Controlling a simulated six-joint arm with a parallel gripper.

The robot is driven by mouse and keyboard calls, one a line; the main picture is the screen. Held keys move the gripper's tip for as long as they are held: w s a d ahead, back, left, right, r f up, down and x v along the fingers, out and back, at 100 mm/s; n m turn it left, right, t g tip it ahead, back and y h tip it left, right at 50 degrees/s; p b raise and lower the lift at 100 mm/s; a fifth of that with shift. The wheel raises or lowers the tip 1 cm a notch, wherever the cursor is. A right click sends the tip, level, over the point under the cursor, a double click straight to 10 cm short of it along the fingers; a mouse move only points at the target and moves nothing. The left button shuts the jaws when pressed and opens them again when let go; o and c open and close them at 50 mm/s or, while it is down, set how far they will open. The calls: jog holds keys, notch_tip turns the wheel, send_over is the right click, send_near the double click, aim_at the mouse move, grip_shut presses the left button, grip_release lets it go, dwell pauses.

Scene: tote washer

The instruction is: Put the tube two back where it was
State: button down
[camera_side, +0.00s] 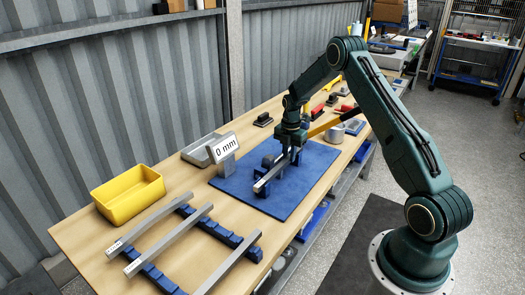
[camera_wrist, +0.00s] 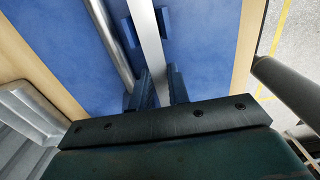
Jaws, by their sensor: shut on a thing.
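A straight grey square tube lies over the blue mat, seen in the side view (camera_side: 266,181) and the wrist view (camera_wrist: 147,35). My gripper (camera_side: 290,152) points down with its jaws shut on this tube; in the wrist view the two fingers (camera_wrist: 161,88) are on either side of it. Dark blue blocks on the mat are beside the tube; I cannot tell if it rests in them. A blue notched rack (camera_side: 216,232) at the near left holds three similar tubes, with a wider gap between the middle tube (camera_side: 168,240) and the right tube (camera_side: 230,263).
A gauge display (camera_side: 224,148) reading 0 mm stands at the mat's (camera_side: 300,190) left edge. A yellow bin (camera_side: 128,193) stands behind the rack. A metal cup (camera_side: 335,133) and several small items lie farther along the bench. A round bar (camera_wrist: 110,40) runs beside the tube in the wrist view.

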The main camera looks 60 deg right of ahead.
jog(key=shift+r, duration=0.2)
jog(key=shift+r, duration=3.25)
jog(key=w+a+r+n, duration=0.1)
jog(key=a+n, duration=0.3)
jog(key=a, duration=1.8)
jog(key=w+a+r+n, duration=0.1)
jog(key=a+n, duration=0.4)
jog(key=a, duration=1.6)
jog(key=shift+w+a+r, duration=0.3)
jog(key=shift+w+a, duration=0.05)
jog(key=shift+w, duration=0.2)
jog(key=shift+f, duration=0.15)
notch_tip(320, 180, down, 7)
